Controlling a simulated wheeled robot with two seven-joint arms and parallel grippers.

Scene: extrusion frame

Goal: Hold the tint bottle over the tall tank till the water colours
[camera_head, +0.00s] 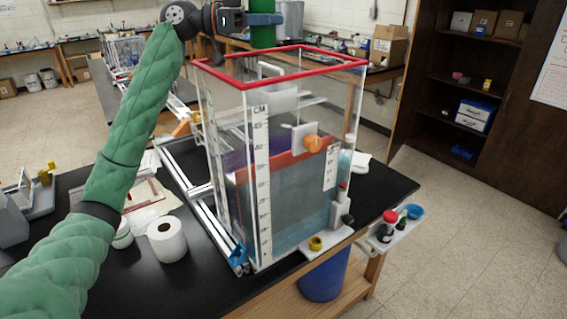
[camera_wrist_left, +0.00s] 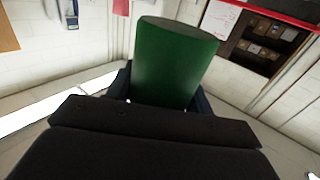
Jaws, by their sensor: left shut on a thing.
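The tall tank (camera_head: 285,200) is clear, with a red rim and a white scale strip, and stands on the black bench. Its lower part holds blue-grey water (camera_head: 290,205). My left gripper (camera_head: 263,19) is shut on the green tint bottle (camera_head: 263,38), with its blue fingers around the bottle. The bottle looks upright, by the far rim of the tank in the picture; I cannot tell whether it is inside the opening. Its top is cut off by the frame edge. In the left wrist view the bottle (camera_wrist_left: 170,60) sits between the fingers. My right gripper is not in view.
A white paper roll (camera_head: 167,240) stands left of the tank. A side shelf (camera_head: 397,232) holds a red-capped bottle (camera_head: 387,226) and a blue bowl (camera_head: 414,212). A blue bin (camera_head: 324,277) is under the bench. Open floor lies to the right.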

